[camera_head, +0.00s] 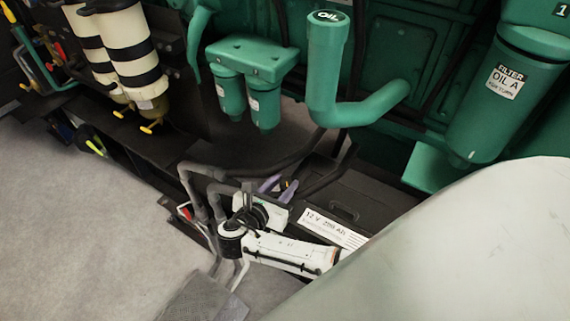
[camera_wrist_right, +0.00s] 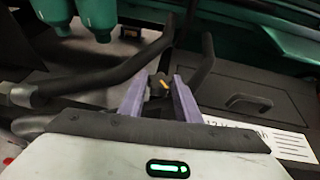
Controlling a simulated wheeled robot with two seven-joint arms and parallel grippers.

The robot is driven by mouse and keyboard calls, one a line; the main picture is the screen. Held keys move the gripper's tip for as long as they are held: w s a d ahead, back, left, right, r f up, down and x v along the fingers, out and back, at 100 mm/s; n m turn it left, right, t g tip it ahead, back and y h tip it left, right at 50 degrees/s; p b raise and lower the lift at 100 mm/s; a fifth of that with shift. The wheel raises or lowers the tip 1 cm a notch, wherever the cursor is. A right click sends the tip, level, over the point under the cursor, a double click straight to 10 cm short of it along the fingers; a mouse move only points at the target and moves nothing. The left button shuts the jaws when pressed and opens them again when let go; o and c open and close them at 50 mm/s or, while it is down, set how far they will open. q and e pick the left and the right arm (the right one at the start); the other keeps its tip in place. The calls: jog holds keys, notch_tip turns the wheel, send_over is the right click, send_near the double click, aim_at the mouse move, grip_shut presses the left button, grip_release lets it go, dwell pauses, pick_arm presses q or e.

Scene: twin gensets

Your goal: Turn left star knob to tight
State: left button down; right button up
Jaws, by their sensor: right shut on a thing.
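The star knob (camera_wrist_right: 159,86) is small and dark with an orange-yellow mark, and shows between the fingers in the right wrist view. In the head view only a small dark and orange bit of the knob (camera_head: 284,185) shows beside the fingers. My right gripper (camera_wrist_right: 158,90) has two purple fingers, one on each side of the knob, and is shut on it. In the head view my right gripper (camera_head: 279,186) is low down, by the left end of the battery box. The knob's turn position is too small to read. My left gripper is not in view.
A black battery box (camera_head: 345,207) with a handle and a white "12 V" label stands right of the gripper. Dark hoses (camera_head: 235,165) run close behind and left. Green twin filters (camera_head: 248,85) and an oil filler pipe (camera_head: 325,70) stand above. Grey floor (camera_head: 80,230) is clear at left.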

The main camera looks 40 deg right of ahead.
jog(key=m+g, duration=0.1)
jog(key=m+g+h+b, duration=0.1)
jog(key=g, duration=0.1)
jog(key=shift+w+a+f+m+b, duration=0.1)
jog(key=shift+w+a+m+b, duration=0.05)
jog(key=shift+w+m+b, duration=0.2)
jog(key=m+g+b, duration=0.4)
jog(key=g+b, duration=0.1)
jog(key=shift+w+m+h, duration=0.25)
jog(key=shift+h, duration=0.05)
jog(key=shift+m+g+b, duration=0.4)
jog(key=shift+g+b, duration=0.1)
jog(key=shift+b, duration=0.1)
jog(key=shift+d, duration=0.2)
jog(key=shift+r+m+g, duration=0.2)
jog(key=shift+m+g, duration=0.1)
jog(key=shift+g, duration=0.1)
jog(key=o, duration=1.1)
jog(key=shift+c, duration=0.2)
